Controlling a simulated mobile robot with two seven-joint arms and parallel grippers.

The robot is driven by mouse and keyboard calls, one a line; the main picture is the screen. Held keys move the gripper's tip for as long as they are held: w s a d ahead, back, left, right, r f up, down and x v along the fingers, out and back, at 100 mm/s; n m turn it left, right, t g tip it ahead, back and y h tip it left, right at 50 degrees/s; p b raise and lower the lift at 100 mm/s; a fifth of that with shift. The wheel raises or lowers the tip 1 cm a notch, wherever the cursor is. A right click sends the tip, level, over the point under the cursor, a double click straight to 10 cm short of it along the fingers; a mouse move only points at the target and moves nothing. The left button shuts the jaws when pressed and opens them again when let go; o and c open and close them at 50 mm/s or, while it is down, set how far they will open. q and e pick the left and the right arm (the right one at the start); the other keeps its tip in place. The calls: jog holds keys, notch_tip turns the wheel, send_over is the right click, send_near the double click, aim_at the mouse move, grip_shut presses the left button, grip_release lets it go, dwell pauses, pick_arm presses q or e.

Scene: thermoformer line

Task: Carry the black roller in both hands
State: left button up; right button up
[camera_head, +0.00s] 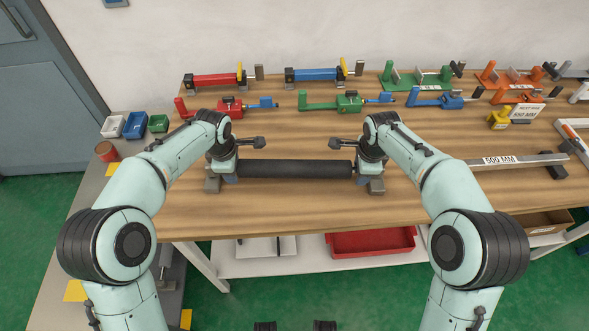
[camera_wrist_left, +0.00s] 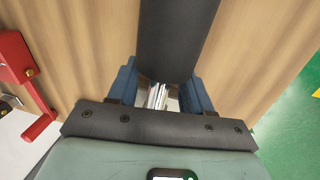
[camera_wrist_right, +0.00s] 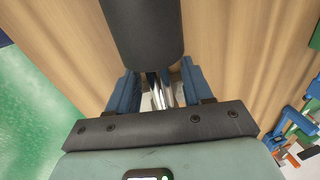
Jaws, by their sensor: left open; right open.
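The black roller (camera_head: 295,169) lies level across the wooden table near its front edge, with a gripper at each end. My left gripper (camera_head: 228,172) is at the roller's left end. In the left wrist view its blue fingers (camera_wrist_left: 160,92) stand open on either side of the roller's (camera_wrist_left: 178,35) shiny metal end. My right gripper (camera_head: 366,176) is at the right end. In the right wrist view its fingers (camera_wrist_right: 158,88) are open around the other metal end of the roller (camera_wrist_right: 145,30). Whether the fingers touch the metal ends is hard to tell.
Red (camera_head: 215,80) and blue (camera_head: 315,74) fixtures stand along the back of the table (camera_head: 290,210), with green and orange ones farther right. A 500 MM bar (camera_head: 515,161) lies right of my right arm. Small bins (camera_head: 135,124) stand at the left. A red tray (camera_head: 370,242) sits below.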

pick_arm(q)
grip_shut()
pick_arm(e)
grip_shut()
pick_arm(q)
jog(key=shift+w+r, duration=0.1)
jog(key=shift+r, duration=0.05)
pick_arm(e)
jog(key=shift+w+r, duration=0.1)
jog(key=shift+r, duration=0.05)
dwell(0.9)
